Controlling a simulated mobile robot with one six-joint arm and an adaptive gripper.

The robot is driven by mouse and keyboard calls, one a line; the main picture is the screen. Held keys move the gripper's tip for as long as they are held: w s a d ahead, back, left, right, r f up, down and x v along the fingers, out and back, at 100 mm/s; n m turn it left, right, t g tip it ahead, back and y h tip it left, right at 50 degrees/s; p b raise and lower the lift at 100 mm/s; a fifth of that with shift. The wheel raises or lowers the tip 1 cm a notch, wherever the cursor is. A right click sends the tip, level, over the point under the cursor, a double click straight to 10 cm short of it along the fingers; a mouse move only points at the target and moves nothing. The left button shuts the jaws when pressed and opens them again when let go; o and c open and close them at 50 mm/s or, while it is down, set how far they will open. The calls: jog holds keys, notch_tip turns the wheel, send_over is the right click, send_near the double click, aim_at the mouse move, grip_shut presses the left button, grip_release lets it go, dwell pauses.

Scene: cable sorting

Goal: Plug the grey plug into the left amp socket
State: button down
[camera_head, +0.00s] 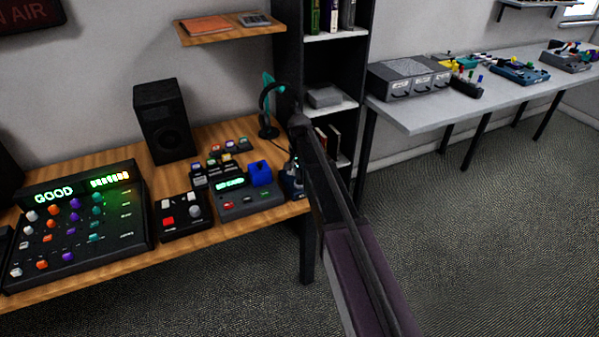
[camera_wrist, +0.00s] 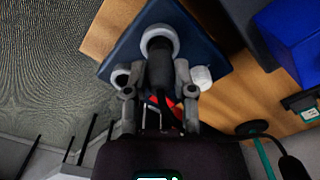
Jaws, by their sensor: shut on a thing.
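My gripper (camera_wrist: 157,80) is shut on a dark grey cylindrical plug (camera_wrist: 159,72) in the wrist view. A dark cable runs back from the plug between the fingers. The plug's front end overlaps a pale grey ring (camera_wrist: 160,32) on a dark blue box (camera_wrist: 126,48), which looks like the amp. I cannot tell whether the plug is inside the ring or just in front of it. Two more pale round pieces show on the box, one at left (camera_wrist: 120,77) and one at right (camera_wrist: 203,77), partly behind the fingers. In the head view my arm mostly hides the box (camera_head: 292,187).
The box is at the right end of the wooden desk (camera_head: 120,262). A grey device with a blue block (camera_head: 260,173) stands just left of it. A mixer reading GOOD (camera_head: 75,215), a small control box (camera_head: 182,215) and a speaker (camera_head: 164,125) stand farther left. A headphone stand (camera_head: 268,105) is behind.

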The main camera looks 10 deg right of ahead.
jog(key=shift+f+b, duration=0.8)
dwell(1.2)
jog(key=shift+c, duration=1.9)
grip_release()
jog(key=o, duration=0.4)
jog(key=shift+r, duration=0.15)
jog(key=shift+r+p, duration=3.4)
jog(key=shift+p, duration=0.15)
jog(key=shift+s, duration=0.1)
